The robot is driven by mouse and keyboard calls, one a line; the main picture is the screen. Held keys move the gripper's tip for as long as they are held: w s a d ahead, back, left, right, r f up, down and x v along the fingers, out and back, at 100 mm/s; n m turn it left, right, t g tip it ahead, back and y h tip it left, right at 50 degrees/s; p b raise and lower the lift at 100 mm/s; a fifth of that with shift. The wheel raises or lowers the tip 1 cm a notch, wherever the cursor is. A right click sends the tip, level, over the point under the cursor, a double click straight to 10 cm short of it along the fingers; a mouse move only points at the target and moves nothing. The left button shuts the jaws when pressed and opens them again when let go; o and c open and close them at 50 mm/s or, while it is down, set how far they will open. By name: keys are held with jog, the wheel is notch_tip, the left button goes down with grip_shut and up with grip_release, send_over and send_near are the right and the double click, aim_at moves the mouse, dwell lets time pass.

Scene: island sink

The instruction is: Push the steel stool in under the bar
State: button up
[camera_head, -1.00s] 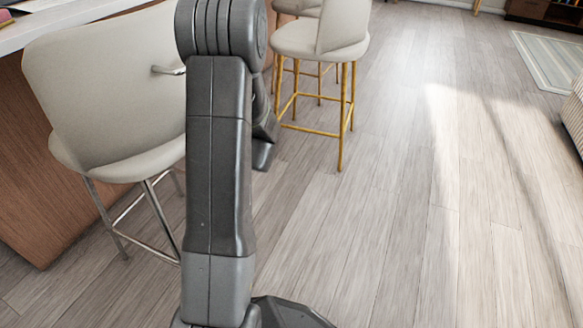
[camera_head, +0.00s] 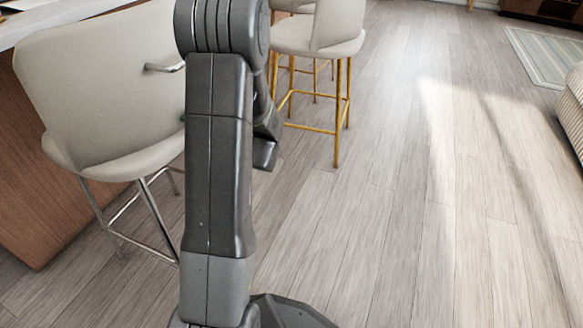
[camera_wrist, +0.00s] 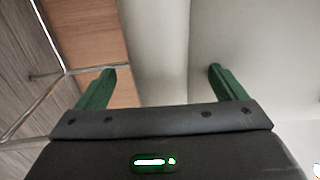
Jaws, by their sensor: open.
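The steel stool (camera_head: 100,85) stands at the left of the head view, with a pale seat shell, a small metal handle on its backrest and chrome legs. It stands beside the wood-panelled bar (camera_head: 25,190). In the head view my arm covers the stool's right edge and my gripper is mostly hidden behind it. In the wrist view my gripper (camera_wrist: 162,84) is open, its green fingers apart with nothing between them. The stool's pale shell (camera_wrist: 190,50) fills the space beyond the fingers; I cannot tell whether they touch it. Chrome legs (camera_wrist: 50,35) show at the left.
A pale stool with gold legs (camera_head: 337,110) stands farther along the bar, with another partly visible behind it. Open wooden floor (camera_head: 400,230) lies to the right. A rug (camera_head: 550,55) and a ribbed pale piece of furniture (camera_head: 572,115) are at the far right.

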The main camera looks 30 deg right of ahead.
jog(key=b+v, duration=0.1)
jog(key=v, duration=0.9)
jog(key=p+x, duration=0.1)
jog(key=x, duration=1)
jog(key=shift+a+p, duration=0.1)
jog(key=shift+p, duration=0.2)
jog(key=shift+w+a, duration=0.2)
jog(key=shift+w, duration=0.15)
jog(key=shift+f, duration=0.2)
jog(key=shift+r, duration=0.1)
